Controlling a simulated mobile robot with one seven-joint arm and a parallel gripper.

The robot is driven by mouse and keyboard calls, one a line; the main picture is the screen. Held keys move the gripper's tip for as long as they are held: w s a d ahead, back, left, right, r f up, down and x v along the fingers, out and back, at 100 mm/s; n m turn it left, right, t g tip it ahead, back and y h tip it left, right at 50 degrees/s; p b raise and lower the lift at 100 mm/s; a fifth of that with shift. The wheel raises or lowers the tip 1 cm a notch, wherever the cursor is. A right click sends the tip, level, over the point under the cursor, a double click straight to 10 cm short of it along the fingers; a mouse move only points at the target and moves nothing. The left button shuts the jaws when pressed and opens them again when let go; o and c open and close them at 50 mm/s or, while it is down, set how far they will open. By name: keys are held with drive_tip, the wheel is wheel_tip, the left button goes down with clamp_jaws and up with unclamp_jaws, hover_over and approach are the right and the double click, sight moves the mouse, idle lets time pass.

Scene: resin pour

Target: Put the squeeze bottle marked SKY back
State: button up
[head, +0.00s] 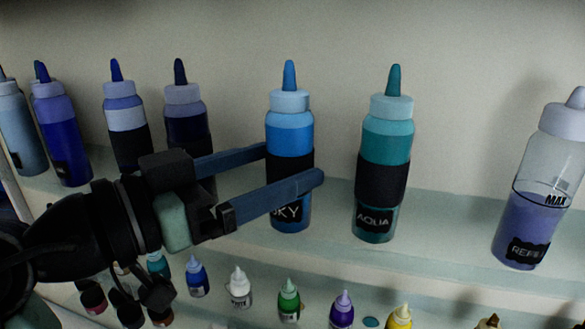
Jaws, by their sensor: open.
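The squeeze bottle marked SKY (289,138) stands upright on the upper shelf in the head view. It is blue with a pale blue collar, a blue pointed tip and a black band around its middle. My gripper (294,166) is open, with its two blue fingers reaching in from the left at the height of the band. The near finger crosses in front of the bottle and partly covers its label. The far finger's tip ends at the bottle's left edge. Whether either finger touches the bottle cannot be told.
A teal bottle marked AQUA (385,148) stands close on the right. A clear REFILL bottle (540,190) with a MAX line stands farther right. Several darker blue bottles (125,120) stand at left, behind my arm. Small colour bottles (289,300) line a lower level. The shelf (450,225) is bare between AQUA and REFILL.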

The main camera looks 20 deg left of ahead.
drive_tip(key=b+v, duration=0.2)
drive_tip(key=v, duration=0.7)
drive_tip(key=shift+b, duration=0.4)
drive_tip(key=shift+w, duration=0.1)
